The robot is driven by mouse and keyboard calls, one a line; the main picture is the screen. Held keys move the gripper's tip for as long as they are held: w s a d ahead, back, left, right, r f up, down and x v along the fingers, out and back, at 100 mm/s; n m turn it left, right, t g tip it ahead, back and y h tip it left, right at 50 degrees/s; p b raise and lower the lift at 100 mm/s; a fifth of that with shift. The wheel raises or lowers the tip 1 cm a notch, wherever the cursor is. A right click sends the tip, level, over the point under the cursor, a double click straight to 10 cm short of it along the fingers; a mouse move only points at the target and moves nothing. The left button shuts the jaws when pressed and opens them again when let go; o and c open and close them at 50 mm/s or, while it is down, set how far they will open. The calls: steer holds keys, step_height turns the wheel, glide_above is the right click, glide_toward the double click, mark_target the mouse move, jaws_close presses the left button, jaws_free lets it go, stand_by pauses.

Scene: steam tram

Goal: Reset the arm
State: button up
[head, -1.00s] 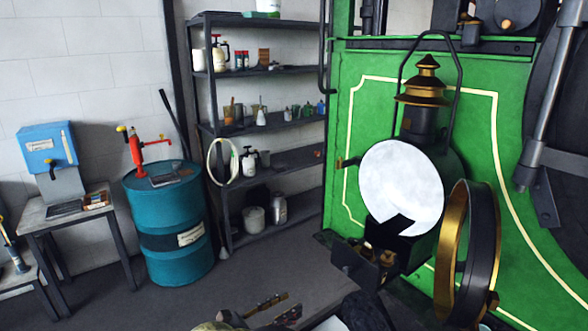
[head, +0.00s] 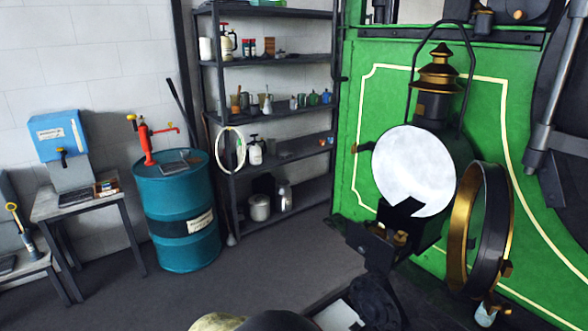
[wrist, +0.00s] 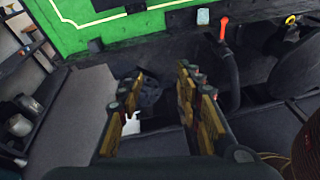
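In the wrist view, my gripper (wrist: 158,98) shows two brown-and-black fingers spread apart with nothing held between them. It points over dark floor and machinery, with the green panel (wrist: 95,20) beyond. In the head view, the fingers are out of sight; only rounded parts of my arm show at the bottom edge. The headlamp (head: 413,170), with a white round reflector and brass top, stands on the green tram front (head: 365,95). Its brass-rimmed ring door (head: 463,235) hangs open to the right.
A teal barrel (head: 178,225) with a red pump (head: 146,140) stands left of a dark shelf (head: 285,65) of cans and bottles. Grey floor (head: 275,265) between the shelf and tram is clear.

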steer(key=s+d+r+m+g+y, duration=0.1)
steer(key=s+d+m+g+y, duration=0.3)
steer(key=s+m, duration=0.25)
steer(key=s+d+m+g+y, duration=0.3)
steer(key=s+d+m+y, duration=0.15)
steer(key=s, duration=0.35)
steer(key=s+d+r+m+t+y+b, duration=0.1)
steer(key=s+d+r+m+t+y, duration=0.3)
steer(key=s+d+r+m, duration=0.3)
steer(key=d+r+m+t, duration=0.1)
steer(key=d+r+m, duration=0.2)
steer(key=r, duration=0.4)
steer(key=shift+d+m, duration=0.4)
steer(key=shift+m, duration=0.4)
